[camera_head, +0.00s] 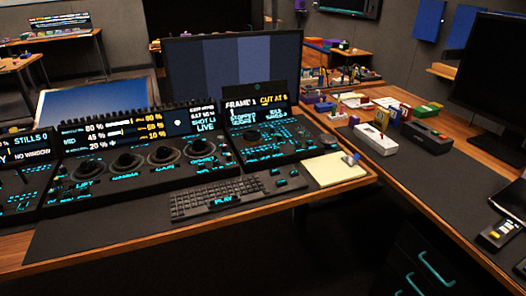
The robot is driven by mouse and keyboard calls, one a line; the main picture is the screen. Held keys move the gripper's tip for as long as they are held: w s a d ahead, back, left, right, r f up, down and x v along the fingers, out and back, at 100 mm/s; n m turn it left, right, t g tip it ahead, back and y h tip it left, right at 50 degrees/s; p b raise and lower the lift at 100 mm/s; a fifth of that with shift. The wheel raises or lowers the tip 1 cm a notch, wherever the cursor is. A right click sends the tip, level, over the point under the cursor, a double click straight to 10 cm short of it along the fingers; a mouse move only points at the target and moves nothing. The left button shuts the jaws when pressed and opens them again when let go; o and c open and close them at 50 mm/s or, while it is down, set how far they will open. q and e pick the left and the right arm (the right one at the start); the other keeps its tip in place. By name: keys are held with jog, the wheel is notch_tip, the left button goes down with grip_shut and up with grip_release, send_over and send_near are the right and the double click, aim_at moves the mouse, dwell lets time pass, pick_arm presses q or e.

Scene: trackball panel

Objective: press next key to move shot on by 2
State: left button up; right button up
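The trackball panel (140,160) stands on the desk at centre left. Its row of dark trackballs has glowing labels such as LIFT, GAMMA and GAIN. Its display (135,128) shows percentages and, at the right, SHOT and LIVE. A second panel (270,145) to its right has cyan-lit keys, and its display (258,108) reads FRAME 1 and CUT AT 8. The key labels are too small to read, so I cannot tell which one is the next key. Neither of my grippers is in view.
A keyboard (215,198) lies in front of the panels, with a yellow note pad (334,170) to its right. A large monitor (235,62) stands behind. The right-hand desk holds a white device (374,139), a dark device (426,137) and a black monitor (492,75). The dark mat's front strip is clear.

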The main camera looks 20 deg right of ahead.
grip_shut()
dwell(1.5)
